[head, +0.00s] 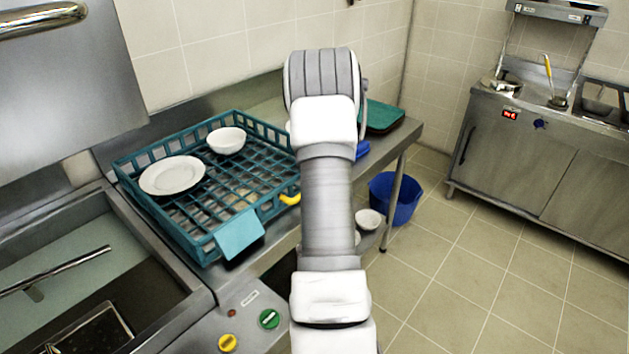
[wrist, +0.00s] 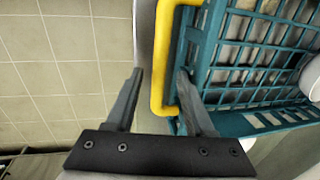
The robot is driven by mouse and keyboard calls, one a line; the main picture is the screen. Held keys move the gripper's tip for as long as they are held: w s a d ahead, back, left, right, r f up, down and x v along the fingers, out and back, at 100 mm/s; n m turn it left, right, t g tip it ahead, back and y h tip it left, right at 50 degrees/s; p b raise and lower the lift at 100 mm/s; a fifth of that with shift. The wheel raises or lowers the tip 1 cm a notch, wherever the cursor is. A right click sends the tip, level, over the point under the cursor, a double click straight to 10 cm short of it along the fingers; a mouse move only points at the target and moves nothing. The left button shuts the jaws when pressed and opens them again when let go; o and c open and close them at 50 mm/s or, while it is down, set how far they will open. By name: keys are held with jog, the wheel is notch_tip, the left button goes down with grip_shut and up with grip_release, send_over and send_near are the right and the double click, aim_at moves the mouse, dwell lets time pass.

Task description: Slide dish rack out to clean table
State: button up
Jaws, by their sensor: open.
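The teal dish rack (head: 205,225) sits on the steel counter (head: 270,265), holding a white plate (head: 172,175) and a white bowl (head: 226,140). Its yellow handle (head: 290,199) is on the right side, beside my arm. In the wrist view the yellow handle (wrist: 162,62) runs along the rack (wrist: 215,60). My gripper (wrist: 158,74) is open, with one finger on each side of the handle bar in that picture. I cannot tell whether either finger touches it. In the head view my arm hides the gripper and part of the counter right of the rack.
A steel sink (head: 60,260) with a tap is at the left, below a steel hood (head: 65,95). Green trays (head: 382,117) lie at the counter's far right end. A blue bucket (head: 395,198) stands on the floor beneath it. Open tiled floor (head: 480,270) lies to the right.

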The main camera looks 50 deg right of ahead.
jog(key=s+r, duration=0.3)
jog(key=r, duration=1.3)
jog(key=shift+s+r+p, duration=0.15)
jog(key=shift+p, duration=0.3)
